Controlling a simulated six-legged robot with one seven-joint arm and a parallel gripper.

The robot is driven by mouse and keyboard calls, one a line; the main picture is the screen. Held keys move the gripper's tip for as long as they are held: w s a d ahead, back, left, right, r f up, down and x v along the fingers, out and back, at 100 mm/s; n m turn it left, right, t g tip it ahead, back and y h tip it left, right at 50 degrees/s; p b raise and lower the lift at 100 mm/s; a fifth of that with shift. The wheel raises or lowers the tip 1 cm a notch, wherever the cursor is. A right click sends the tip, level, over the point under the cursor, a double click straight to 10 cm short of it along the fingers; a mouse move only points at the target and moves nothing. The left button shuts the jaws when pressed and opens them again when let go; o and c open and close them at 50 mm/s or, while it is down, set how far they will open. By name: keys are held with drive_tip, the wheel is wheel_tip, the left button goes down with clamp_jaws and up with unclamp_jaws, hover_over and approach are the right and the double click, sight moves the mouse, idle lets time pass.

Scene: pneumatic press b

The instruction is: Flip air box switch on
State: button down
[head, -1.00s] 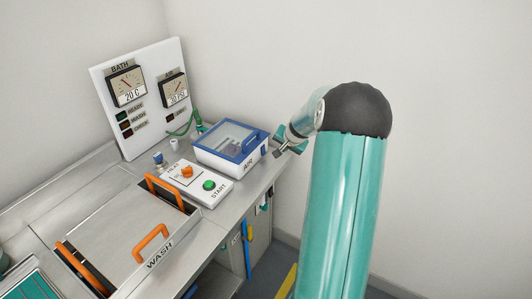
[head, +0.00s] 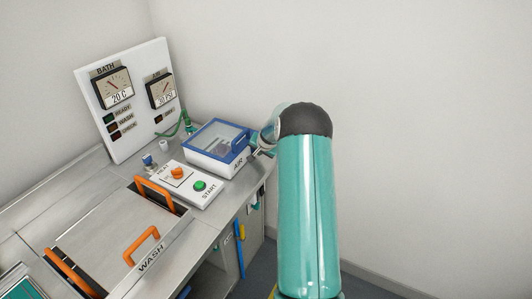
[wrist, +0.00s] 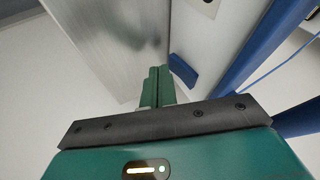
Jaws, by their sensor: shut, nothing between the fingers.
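The air box (head: 214,147), white with a blue-rimmed clear lid and the label AIR, stands at the right end of the steel bench. My gripper is by its right side, mostly hidden behind my arm in the head view. In the wrist view my gripper (wrist: 158,74) is shut and empty, its two green fingers together. A blue tab (wrist: 183,70) sticks out from a white face just right of the fingertips. I cannot tell if they touch, or if this tab is the switch. A small plate (wrist: 207,6) with a dark spot shows at the top edge.
A pilot panel with an orange knob (head: 178,173) and green START button (head: 200,186) lies left of the box. A gauge board (head: 128,98) stands behind. Orange handles (head: 142,246) are on the wash lid. In the wrist view a blue bar (wrist: 262,52) runs close on the right.

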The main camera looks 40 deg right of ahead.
drive_tip(key=shift+w+a, duration=0.1)
drive_tip(key=shift+w, duration=0.05)
drive_tip(key=shift+w+a+f, duration=0.1)
drive_tip(key=shift+w+f, duration=0.05)
drive_tip(key=shift+w, duration=0.15)
drive_tip(key=shift+r, duration=0.2)
